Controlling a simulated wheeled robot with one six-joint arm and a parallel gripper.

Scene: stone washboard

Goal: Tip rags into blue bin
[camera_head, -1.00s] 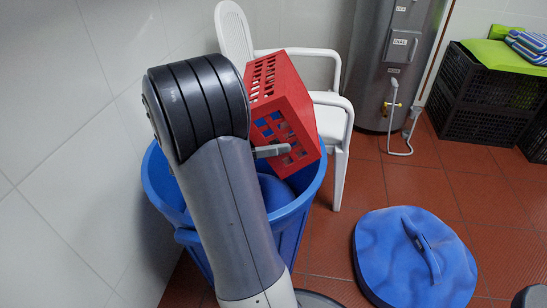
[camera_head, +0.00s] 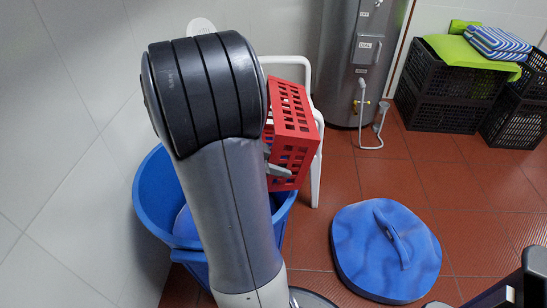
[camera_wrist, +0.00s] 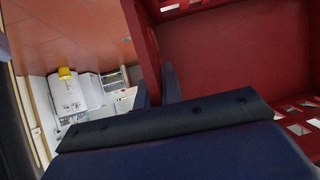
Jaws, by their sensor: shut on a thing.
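A red perforated basket (camera_head: 290,138) hangs tilted at the right of my arm. My gripper (camera_head: 276,168) is shut on it, with one grey finger showing against its side. The blue bin (camera_head: 160,200) stands open behind my forearm; the basket is above its right rim. A blue shape (camera_head: 185,224) shows inside the bin, but I cannot tell whether it is a rag. Blue and pale patches show through the basket's holes. In the wrist view, the basket's plain red panel (camera_wrist: 235,65) fills the right, beside my dark finger; no rags are clear there.
A blue lid (camera_head: 365,255) lies on the red tiled floor. A white chair (camera_head: 316,175) stands behind the basket. A grey water heater (camera_head: 348,70) and black crates (camera_head: 440,108) with green and striped cloths (camera_head: 505,42) are at the back. A white tiled wall is at left.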

